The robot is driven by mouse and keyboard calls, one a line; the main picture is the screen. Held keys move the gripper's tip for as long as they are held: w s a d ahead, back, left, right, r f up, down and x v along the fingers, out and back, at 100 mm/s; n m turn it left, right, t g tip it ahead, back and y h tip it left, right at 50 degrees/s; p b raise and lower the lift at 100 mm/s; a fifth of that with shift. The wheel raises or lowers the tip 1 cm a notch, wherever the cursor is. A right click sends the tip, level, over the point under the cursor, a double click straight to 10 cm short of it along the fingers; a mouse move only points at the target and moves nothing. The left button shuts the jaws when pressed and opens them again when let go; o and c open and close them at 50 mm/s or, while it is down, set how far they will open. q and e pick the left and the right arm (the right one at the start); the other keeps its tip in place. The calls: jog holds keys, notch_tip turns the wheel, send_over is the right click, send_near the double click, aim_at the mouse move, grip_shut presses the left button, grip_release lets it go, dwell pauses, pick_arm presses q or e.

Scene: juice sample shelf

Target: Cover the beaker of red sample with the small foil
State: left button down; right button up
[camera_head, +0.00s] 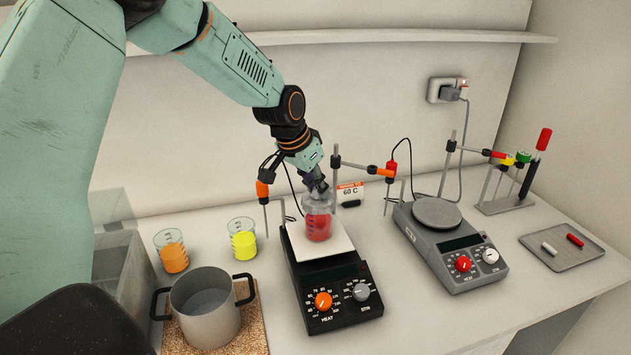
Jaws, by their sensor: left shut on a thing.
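The beaker of red sample (319,228) stands upright on the white top of the black hot plate, left of the middle of the bench. My left gripper (317,188) points down right at the beaker's mouth. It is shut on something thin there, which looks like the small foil. The foil's outline is mostly hidden by the fingers and blends with the clear glass. I cannot tell whether it touches the rim. My right gripper is not in view.
Beakers of orange (174,257) and yellow (244,244) liquid stand to the left, behind a metal pot (207,325). Clamp stands with orange tips flank the black hot plate (336,305). A grey hot plate (447,250) and a tray (563,260) stand to the right.

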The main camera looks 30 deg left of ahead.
pick_arm(q)
jog(key=shift+w+f, duration=0.1)
jog(key=shift+f, duration=0.25)
jog(key=c, duration=1.2)
grip_release()
jog(key=shift+r, duration=0.1)
jog(key=shift+o, duration=0.6)
jog(key=v, duration=1.2)
